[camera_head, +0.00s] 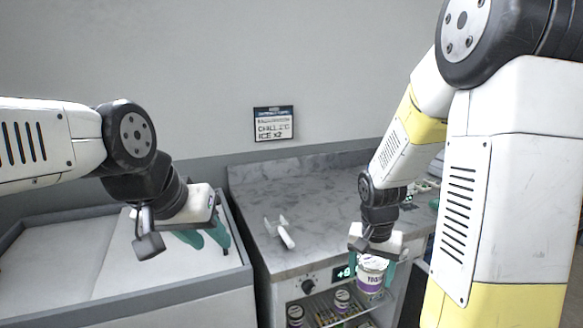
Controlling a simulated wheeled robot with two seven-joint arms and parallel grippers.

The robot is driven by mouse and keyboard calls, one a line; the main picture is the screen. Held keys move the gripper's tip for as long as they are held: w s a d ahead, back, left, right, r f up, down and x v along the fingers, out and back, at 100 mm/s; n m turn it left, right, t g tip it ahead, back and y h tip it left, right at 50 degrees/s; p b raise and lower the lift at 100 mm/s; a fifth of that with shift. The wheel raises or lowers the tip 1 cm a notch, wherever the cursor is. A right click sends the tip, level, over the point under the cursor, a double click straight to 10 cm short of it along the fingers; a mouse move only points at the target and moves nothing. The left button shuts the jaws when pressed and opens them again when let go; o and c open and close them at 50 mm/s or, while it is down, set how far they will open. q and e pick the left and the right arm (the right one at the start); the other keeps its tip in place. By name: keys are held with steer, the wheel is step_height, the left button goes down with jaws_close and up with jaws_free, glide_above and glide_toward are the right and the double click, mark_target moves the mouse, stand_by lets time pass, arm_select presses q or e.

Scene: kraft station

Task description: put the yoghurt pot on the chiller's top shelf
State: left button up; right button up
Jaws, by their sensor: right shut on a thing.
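The yoghurt pot (371,278) is white and purple with printed lettering. My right gripper (374,262) is shut on it, with teal fingers at its sides, and holds it upright in front of the counter's front edge. The chiller (283,289) stands below the marble counter, with a dial and a green display on its front panel. Its front is open and its shelf (325,318) shows at the bottom of the view, partly cut off. My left gripper (207,239) has teal fingers apart and empty, over the pale surface at the left.
Small jars (342,300) stand inside the chiller. A white object (281,232) lies on the marble counter (320,205). A sign (273,124) hangs on the wall. A dark door panel (412,292) stands right of the opening. The counter's middle is clear.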

steer(key=shift+w+a+f+n, duration=0.15)
steer(key=shift+w+f, duration=0.15)
steer(key=shift+w, duration=0.2)
steer(key=shift+w+f+n, duration=0.15)
steer(key=shift+w+f, duration=0.1)
steer(key=shift+w, duration=0.2)
steer(key=w+a+f+n, duration=0.3)
steer(key=w+f+n, duration=0.1)
steer(key=f, duration=0.4)
steer(key=shift+w+y, duration=0.4)
steer(key=shift+w, duration=0.5)
